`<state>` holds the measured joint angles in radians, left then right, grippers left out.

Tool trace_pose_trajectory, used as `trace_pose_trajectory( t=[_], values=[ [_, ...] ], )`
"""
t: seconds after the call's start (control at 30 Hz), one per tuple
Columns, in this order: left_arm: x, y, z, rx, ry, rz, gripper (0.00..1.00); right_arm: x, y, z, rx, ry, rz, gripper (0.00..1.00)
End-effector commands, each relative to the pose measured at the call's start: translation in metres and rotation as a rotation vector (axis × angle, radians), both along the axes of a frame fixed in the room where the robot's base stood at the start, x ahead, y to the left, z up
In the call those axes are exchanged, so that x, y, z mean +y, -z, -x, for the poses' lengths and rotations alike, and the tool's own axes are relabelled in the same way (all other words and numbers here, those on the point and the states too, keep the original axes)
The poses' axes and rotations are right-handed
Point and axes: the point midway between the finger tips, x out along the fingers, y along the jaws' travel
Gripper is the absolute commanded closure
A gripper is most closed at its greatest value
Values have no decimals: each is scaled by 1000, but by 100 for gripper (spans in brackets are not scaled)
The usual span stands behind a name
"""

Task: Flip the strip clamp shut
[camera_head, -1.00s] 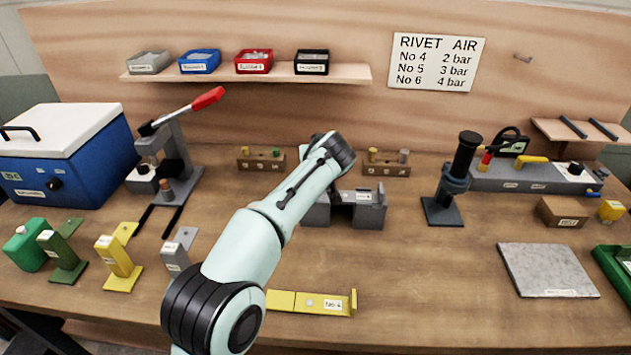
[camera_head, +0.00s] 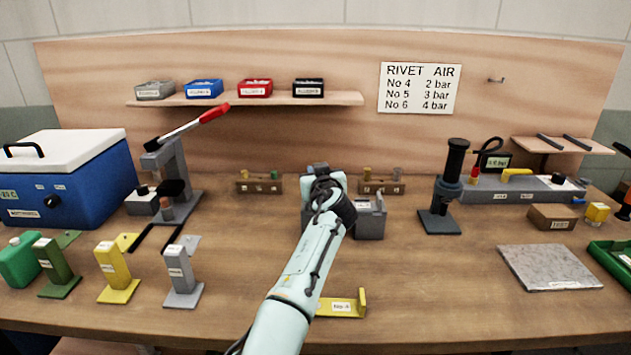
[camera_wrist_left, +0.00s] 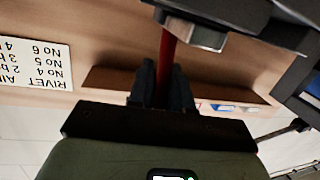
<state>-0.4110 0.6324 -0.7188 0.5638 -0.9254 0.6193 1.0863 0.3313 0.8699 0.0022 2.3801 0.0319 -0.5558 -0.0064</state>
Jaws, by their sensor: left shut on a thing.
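The grey fixture (camera_head: 370,224) stands at the middle of the bench, its left part largely hidden behind my left arm. My left gripper hangs over it, and its fingers are hidden by my wrist in the head view. In the left wrist view, the gripper (camera_wrist_left: 163,90) is shut around a slim red bar (camera_wrist_left: 168,56), which looks like the clamp's lever. A grey block (camera_wrist_left: 203,36) lies beyond the bar's far end. Whether the clamp is closed cannot be told. My right gripper is in no view.
A yellow strip piece (camera_head: 345,305) lies partly behind my forearm at the bench's front. A lever press (camera_head: 172,172) stands left and a dark-blue upright tool (camera_head: 447,190) stands right. Small stands (camera_head: 183,270) line the front left. Bench between the fixture and grey slab (camera_head: 550,267) is clear.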

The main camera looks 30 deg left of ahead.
Motion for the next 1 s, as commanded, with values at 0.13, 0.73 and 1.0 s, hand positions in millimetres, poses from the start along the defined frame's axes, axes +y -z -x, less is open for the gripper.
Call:
trace_pose_trajectory(
  t=[0.13, 0.73, 1.0],
  values=[
    [0, 0, -2, -10, 0, -3, 100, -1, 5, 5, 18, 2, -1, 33],
    [0, 0, -2, -11, 0, -7, 60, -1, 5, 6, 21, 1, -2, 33],
    [0, -6, -2, -11, 0, -7, 60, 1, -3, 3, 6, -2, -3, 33]
  ],
)
